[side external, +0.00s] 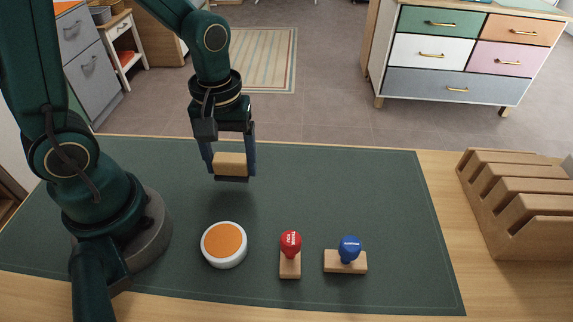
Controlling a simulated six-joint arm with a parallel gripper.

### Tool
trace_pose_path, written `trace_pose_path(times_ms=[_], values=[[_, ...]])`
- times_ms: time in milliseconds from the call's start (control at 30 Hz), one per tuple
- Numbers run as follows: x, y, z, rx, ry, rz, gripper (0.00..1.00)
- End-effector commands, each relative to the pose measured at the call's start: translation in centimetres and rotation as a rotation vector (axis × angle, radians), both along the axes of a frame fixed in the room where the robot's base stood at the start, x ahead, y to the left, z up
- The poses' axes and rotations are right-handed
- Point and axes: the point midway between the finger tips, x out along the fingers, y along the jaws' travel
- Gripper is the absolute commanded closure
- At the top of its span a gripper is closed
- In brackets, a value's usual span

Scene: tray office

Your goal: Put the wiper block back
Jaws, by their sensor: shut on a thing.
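The wiper block (231,164) is a small tan wooden block with a dark underside. My gripper (230,170) is shut on it, with one finger on each side. It holds the block level above the dark green mat (330,190), near the mat's back part. The block appears clear of the mat.
A round white tin with an orange top (224,244) stands at the front of the mat. To its right are a red-knobbed stamp (290,254) and a blue-knobbed stamp (347,257). A slotted wooden rack (520,205) stands at the right. The mat's right back is clear.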

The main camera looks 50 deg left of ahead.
Motion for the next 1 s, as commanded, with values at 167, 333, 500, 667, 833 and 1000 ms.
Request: trace_pose_path(times_ms=[167, 333, 500, 667, 833, 1000], values=[[-0.2, 0.0, -2.3, 0.000, 0.007, 0.000, 0.70], [-0.1, 0.1, -3.1, 0.001, 0.002, 0.000, 0.70], [0.0, 0.1, -3.0, 0.001, 0.000, 0.000, 0.70], [-0.1, 0.1, -3.3, 0.001, 0.001, 0.000, 0.70], [0.0, 0.1, -3.3, 0.001, 0.000, 0.000, 0.00], [0.0, 0.1, -3.3, 0.001, -0.001, 0.000, 0.00]])
